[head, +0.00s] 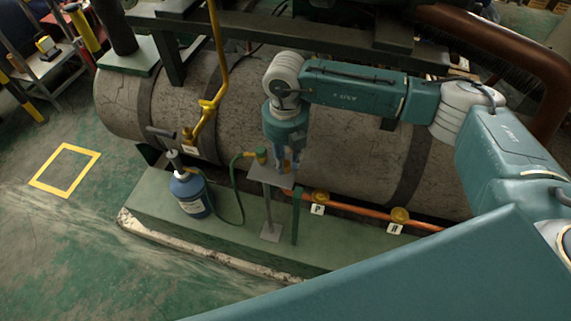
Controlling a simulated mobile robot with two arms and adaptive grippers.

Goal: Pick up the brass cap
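My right gripper (286,166) points down over the right side of a small grey stand plate (268,177). Its fingers are small and partly in shade, so whether they are open or shut does not show. I cannot make out a separate brass cap; one at the fingertips would be hidden or too small to tell. A brass hose fitting (262,155) is just left of the fingers, at the plate. Two brass-coloured round fittings, one by a label P (320,196) and one by a label H (399,214), sit on the copper pipe. My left gripper is not in view.
A large cracked grey tank (340,145) lies behind. A yellow pipe (213,100) rises at left. A yellow floor square (65,170) is empty.

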